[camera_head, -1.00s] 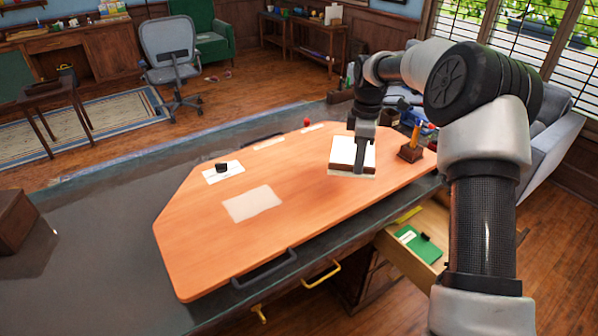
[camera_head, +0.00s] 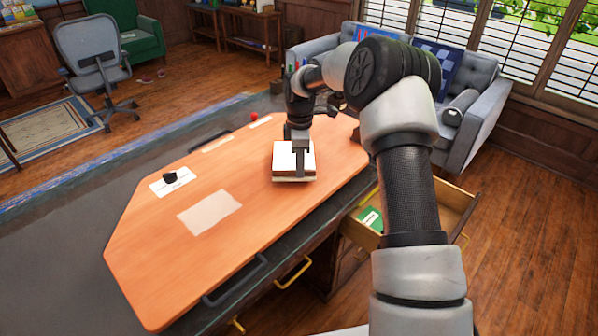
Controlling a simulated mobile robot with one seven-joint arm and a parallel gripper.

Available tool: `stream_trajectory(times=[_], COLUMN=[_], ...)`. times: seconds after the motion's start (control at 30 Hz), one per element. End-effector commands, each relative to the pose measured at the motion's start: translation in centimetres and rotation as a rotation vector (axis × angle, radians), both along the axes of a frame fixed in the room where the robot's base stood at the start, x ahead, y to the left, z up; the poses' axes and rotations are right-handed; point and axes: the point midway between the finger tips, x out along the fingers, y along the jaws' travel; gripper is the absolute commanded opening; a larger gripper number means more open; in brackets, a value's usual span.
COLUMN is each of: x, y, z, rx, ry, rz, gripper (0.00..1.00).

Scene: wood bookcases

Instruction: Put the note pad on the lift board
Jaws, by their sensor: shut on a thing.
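The note pad (camera_head: 283,158), a thick block with a white top, is at my gripper (camera_head: 300,176), which is shut on it. The pad is over the right half of the lift board (camera_head: 165,265), a large orange wooden board with dark handles lying on the dark desk. The pad looks nearly level. I cannot tell whether its underside touches the board. The gripper fingers cover part of the pad's top and near side.
A pale sheet (camera_head: 209,212) lies mid-board. A white card with a black object (camera_head: 169,178) and a small red object (camera_head: 254,117) are along the far side. An open drawer (camera_head: 362,228) holding a green item is at the right. The board's left part is clear.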

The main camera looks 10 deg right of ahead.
Motion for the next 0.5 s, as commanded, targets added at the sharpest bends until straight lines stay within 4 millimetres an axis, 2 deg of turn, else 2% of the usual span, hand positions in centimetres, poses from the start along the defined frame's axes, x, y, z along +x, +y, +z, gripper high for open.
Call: stream_trajectory(times=[0.03,0.13,0.47,0.5], x=[0.0,0.0,0.0,0.0], y=[0.0,0.0,0.0,0.0], z=[-1.0,-1.9,-2.2,-2.1], rx=[0.000,-0.001,0.000,-0.001], ry=[0.002,0.001,0.000,0.000], rz=[0.000,0.001,0.001,0.001], gripper=[0.00,0.00,0.00,0.16])
